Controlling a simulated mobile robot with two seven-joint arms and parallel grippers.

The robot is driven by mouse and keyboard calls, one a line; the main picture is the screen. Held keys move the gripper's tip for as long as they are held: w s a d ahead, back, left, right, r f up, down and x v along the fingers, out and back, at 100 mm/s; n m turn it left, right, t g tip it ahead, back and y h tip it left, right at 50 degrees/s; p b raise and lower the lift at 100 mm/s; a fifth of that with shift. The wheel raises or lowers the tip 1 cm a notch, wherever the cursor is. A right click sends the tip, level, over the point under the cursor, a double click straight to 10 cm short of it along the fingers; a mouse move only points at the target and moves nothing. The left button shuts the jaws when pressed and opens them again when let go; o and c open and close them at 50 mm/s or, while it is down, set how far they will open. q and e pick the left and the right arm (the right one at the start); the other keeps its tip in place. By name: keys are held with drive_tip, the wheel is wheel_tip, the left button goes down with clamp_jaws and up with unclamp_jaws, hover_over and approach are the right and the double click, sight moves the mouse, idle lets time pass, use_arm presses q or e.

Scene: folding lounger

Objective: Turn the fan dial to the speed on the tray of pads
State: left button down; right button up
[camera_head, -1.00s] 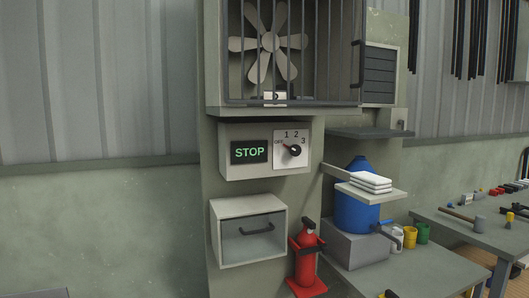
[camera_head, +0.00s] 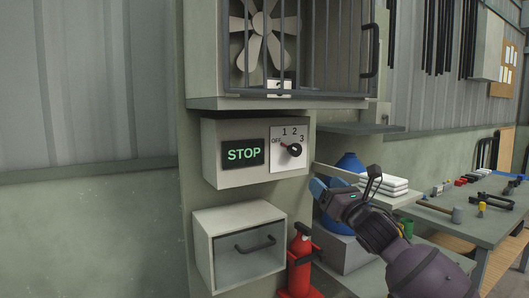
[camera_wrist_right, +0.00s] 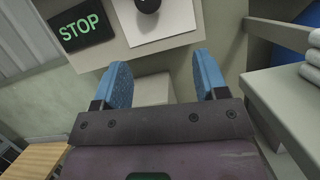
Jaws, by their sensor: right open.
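The fan dial (camera_head: 291,150) is a black knob on a white plate marked OFF, 1, 2 and 3, beside a dark panel reading STOP (camera_head: 243,153). Its pointer appears to face left, toward OFF. The knob also shows at the top of the right wrist view (camera_wrist_right: 148,5). The tray of pads (camera_head: 408,197) carries stacked white pads (camera_head: 384,182); I can make out no number on it. My right gripper (camera_head: 320,187) is open and empty, below and right of the dial, in front of the tray's left end. Its blue fingers (camera_wrist_right: 161,65) are apart and touch nothing visible. My left gripper is not in view.
The caged fan (camera_head: 264,40) is above, with a small white card (camera_head: 279,88) behind its bars. A blue container (camera_head: 348,165) is behind my right gripper. The wall at left is clear.

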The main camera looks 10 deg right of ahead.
sight(297, 151)
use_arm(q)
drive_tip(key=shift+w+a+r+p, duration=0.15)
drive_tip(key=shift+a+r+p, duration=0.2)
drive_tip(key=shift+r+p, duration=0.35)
use_arm(e)
drive_tip(key=shift+n+y, duration=0.4)
drive_tip(key=shift+n, duration=0.5)
drive_tip(key=x, duration=0.4)
drive_tip(key=r+x, duration=0.1)
drive_tip(key=x, duration=0.3)
drive_tip(key=s+r+x, duration=0.1)
drive_tip(key=x, duration=0.4)
drive_tip(key=shift+a+r, duration=0.1)
drive_tip(key=shift+a, duration=0.15)
drive_tip(key=c, duration=0.9)
